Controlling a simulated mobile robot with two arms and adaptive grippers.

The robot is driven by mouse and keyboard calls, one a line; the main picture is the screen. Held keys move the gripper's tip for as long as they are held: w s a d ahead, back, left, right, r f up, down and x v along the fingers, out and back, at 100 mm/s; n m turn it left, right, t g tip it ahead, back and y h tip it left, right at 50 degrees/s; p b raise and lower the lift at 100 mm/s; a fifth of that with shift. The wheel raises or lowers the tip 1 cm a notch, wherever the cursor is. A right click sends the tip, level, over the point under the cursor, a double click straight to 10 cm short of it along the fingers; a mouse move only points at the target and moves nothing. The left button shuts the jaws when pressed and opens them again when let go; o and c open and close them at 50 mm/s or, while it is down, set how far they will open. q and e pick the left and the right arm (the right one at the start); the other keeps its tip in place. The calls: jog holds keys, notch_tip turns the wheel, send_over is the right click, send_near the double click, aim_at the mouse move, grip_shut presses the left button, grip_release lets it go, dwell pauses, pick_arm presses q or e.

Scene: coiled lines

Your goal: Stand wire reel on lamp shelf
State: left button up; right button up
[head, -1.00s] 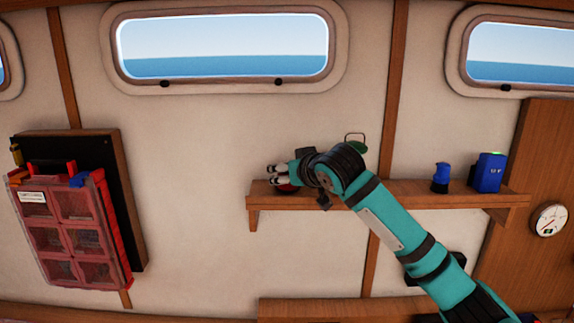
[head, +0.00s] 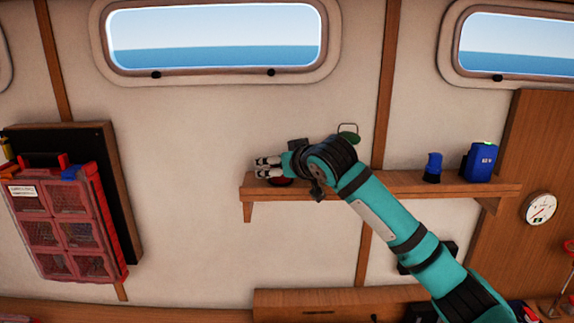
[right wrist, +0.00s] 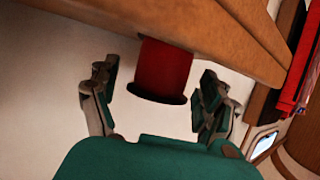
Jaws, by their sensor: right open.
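The lamp shelf (head: 400,187) is a wooden wall shelf; its edge also shows in the right wrist view (right wrist: 235,35). A red, round thing, likely the wire reel (head: 281,182), is at the shelf's left end, partly hidden by my right gripper (head: 262,168). In the right wrist view the reel (right wrist: 163,68) is a red cylinder with a dark rim, against the wood. My right gripper's fingers (right wrist: 160,105) are spread, one on each side of the reel, with gaps on both sides. I cannot tell exactly how the reel rests. My left gripper is not in view.
A green thing with a wire handle (head: 348,133) shows behind my arm. A blue lamp-like thing (head: 432,168) and a blue box (head: 481,162) stand towards the shelf's right end. A red drawer cabinet (head: 68,232) hangs at left. A round gauge (head: 540,208) is at right.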

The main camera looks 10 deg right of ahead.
jog(key=b+v, duration=0.6)
jog(key=v, duration=0.6)
jog(key=shift+r, duration=0.1)
